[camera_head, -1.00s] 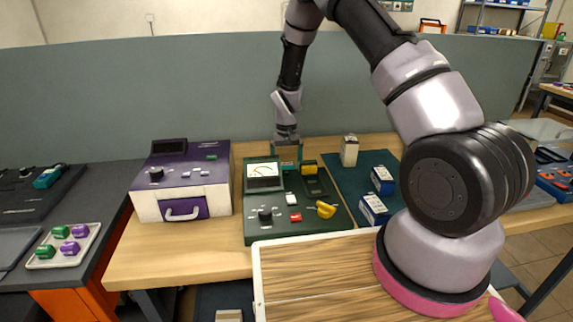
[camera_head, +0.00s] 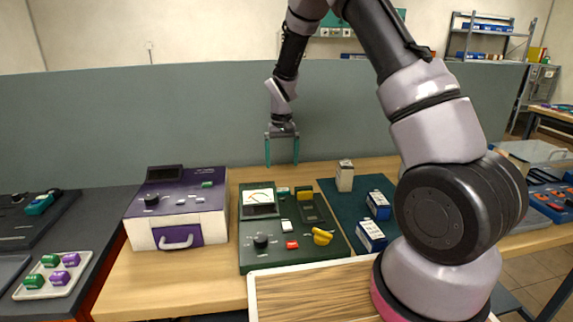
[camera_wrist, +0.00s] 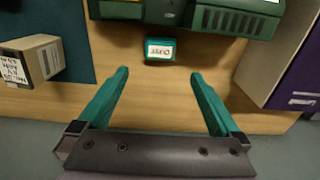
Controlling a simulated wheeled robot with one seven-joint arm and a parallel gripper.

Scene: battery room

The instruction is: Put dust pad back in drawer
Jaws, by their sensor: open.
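The dust pad (camera_wrist: 160,50) is a small green block with a white "DUST" label. In the wrist view it lies on the bare wood just behind the green meter panel, apart from my gripper. In the head view a small green piece, likely the pad, shows at the panel's back edge (camera_head: 283,190). My gripper (camera_head: 282,164) is open and empty, raised above the back of the table. Its green fingers (camera_wrist: 160,80) spread either side of the pad's line in the wrist view. The purple drawer (camera_head: 180,237) with a white handle looks shut in the purple-topped cabinet (camera_head: 190,190).
The green meter panel (camera_head: 262,256) has knobs and a yellow handle. A cream box (camera_head: 344,178) and blue boxes (camera_head: 370,236) stand on a dark green mat (camera_head: 335,208). A tray (camera_head: 22,291) of green and purple pieces is at left. A grey partition (camera_head: 130,120) stands behind.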

